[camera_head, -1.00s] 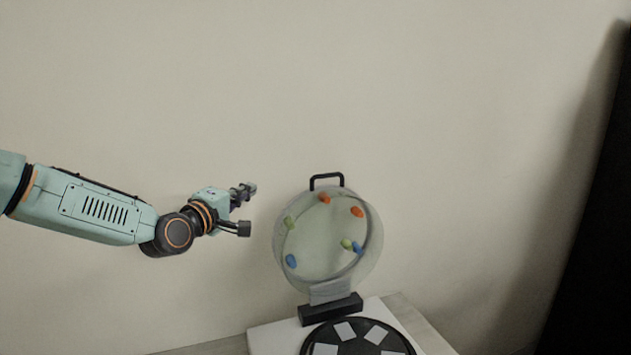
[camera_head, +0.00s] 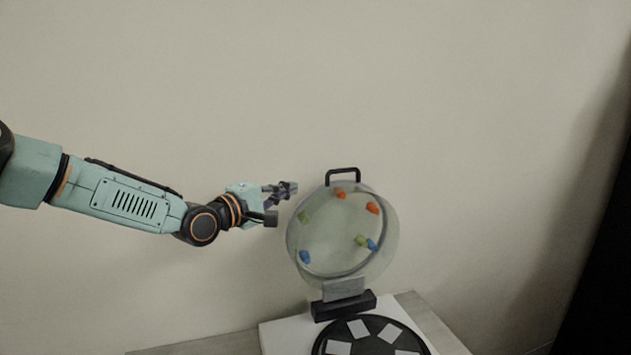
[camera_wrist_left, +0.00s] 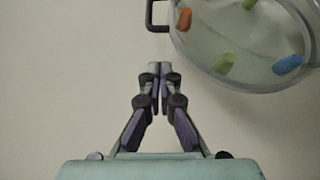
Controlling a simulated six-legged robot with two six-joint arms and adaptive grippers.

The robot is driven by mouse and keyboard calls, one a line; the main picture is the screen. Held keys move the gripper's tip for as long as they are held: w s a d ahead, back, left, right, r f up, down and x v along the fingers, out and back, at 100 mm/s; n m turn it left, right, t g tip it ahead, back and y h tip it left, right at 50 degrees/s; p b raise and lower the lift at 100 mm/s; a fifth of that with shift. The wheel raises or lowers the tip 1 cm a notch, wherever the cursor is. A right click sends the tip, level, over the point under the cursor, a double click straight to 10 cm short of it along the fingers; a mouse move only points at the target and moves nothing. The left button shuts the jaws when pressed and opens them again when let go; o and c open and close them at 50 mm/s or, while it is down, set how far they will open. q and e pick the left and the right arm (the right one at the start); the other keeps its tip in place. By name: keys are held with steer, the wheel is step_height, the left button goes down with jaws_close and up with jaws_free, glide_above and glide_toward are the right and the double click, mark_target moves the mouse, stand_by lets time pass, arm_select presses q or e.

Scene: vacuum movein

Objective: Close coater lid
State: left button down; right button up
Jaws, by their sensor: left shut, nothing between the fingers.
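The coater lid (camera_head: 338,235) is a round, clear cover standing open, tilted up on its hinge block (camera_head: 343,305). Its black handle (camera_head: 343,171) is at the top edge. Several orange, green and blue pieces show on the lid. My left gripper (camera_head: 284,204) is to the left of the lid, a little below handle height, apart from it in the picture. In the left wrist view the gripper (camera_wrist_left: 160,70) is shut and empty, with the handle (camera_wrist_left: 152,18) and lid (camera_wrist_left: 245,45) ahead and to the right. My right gripper is not in view.
The coater's dark round plate (camera_head: 372,347) with several light squares lies below the lid on a white base (camera_head: 280,335). It stands on a table (camera_head: 425,318) against a plain wall. A dark upright shape (camera_head: 605,270) is at the far right.

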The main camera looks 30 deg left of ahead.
mark_target(315, 193)
arm_select(q)
steer(key=w, duration=0.2)
steer(key=w+d, duration=0.1)
steer(key=w, duration=0.5)
steer(key=shift+d+f, duration=0.15)
steer(key=shift+d, duration=0.15)
steer(key=shift+w+d, duration=0.3)
steer(key=shift+w, duration=0.45)
steer(key=shift+a, duration=0.15)
